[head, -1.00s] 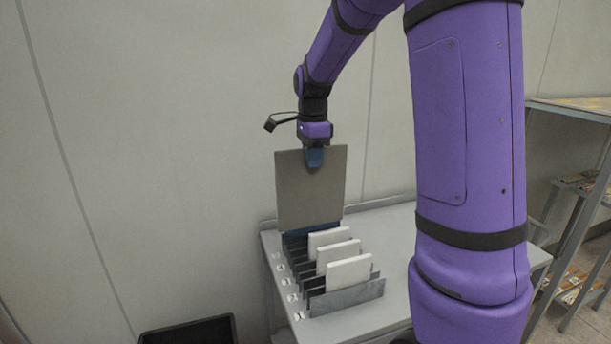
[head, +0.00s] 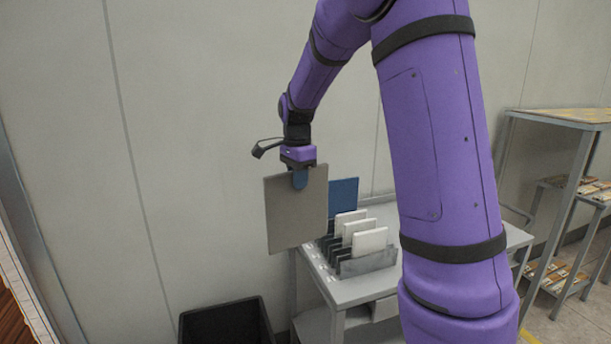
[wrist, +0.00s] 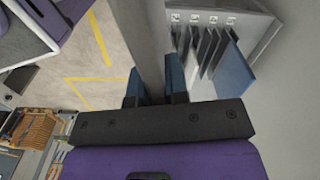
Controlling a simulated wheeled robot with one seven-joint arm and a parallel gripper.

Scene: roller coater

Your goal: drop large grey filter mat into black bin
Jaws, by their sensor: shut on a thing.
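The large grey filter mat (head: 297,212) hangs upright from my gripper (head: 300,179), which is shut on its top edge. In the wrist view the mat (wrist: 145,45) shows edge-on between the blue fingers of my gripper (wrist: 152,88). The mat is in the air at the left side of the table, in front of part of the rack in the head view. The black bin (head: 226,322) stands low at the bottom, below and to the left of the mat. Its lower part is cut off by the frame, and its inside looks dark.
A grey table (head: 352,290) carries a slotted rack (head: 372,263) with several white mats (head: 368,241) and a blue panel (head: 343,195). The rack also shows in the wrist view (wrist: 205,55). A metal shelf (head: 560,118) stands at the right. A plain wall is behind.

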